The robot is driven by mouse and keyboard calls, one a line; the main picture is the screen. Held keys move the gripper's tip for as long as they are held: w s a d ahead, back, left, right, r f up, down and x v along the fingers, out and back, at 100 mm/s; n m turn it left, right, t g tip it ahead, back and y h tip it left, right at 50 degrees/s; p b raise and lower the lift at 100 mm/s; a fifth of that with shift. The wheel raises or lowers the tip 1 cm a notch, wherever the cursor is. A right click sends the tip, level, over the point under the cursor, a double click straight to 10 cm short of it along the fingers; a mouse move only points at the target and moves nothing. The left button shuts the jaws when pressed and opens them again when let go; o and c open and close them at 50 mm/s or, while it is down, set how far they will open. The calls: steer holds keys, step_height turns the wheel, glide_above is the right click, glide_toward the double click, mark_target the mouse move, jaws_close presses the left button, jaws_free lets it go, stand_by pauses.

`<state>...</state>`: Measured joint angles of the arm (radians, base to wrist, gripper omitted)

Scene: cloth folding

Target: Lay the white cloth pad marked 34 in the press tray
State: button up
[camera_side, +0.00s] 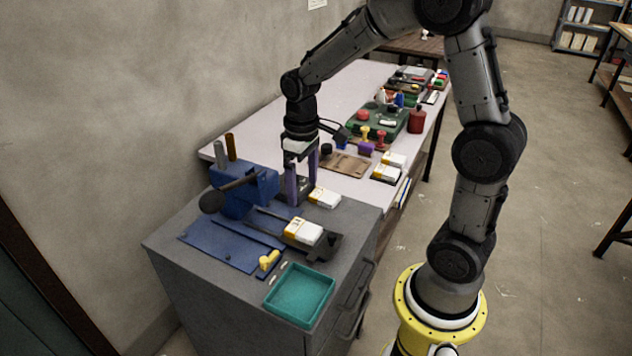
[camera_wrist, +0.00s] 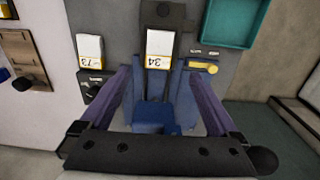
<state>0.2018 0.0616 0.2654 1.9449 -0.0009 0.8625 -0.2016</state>
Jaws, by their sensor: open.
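The white cloth pad marked 34 (camera_wrist: 159,45), with a yellow-orange end band, lies on the dark press tray (camera_wrist: 163,14) in the wrist view. In the side view the same pad (camera_side: 303,231) rests on the tray (camera_side: 328,246), in front of the blue press (camera_side: 252,192). A second white pad, marked 73 (camera_wrist: 90,47), lies apart on the grey cabinet top; it also shows in the side view (camera_side: 325,197). My gripper (camera_side: 302,188) is open and empty, above the cabinet beside the press. In the wrist view its purple fingers (camera_wrist: 157,78) stand wide apart.
A teal tray (camera_side: 300,296) sits empty at the cabinet's front corner. The press has a lever with a dark round knob (camera_side: 212,201). The white table (camera_side: 250,130) behind holds stamps, bottles and more white pads.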

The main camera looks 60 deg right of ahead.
steer(key=s+a+r+t, duration=0.2)
steer(key=s+r, duration=0.3)
steer(key=s, duration=0.3)
steer(key=s+a+r+t, duration=0.3)
steer(key=s+a+r, duration=0.1)
steer(key=s, duration=0.5)
steer(key=shift+a+r+t, duration=0.3)
steer(key=shift+a+r, duration=0.1)
steer(key=shift+r, duration=0.45)
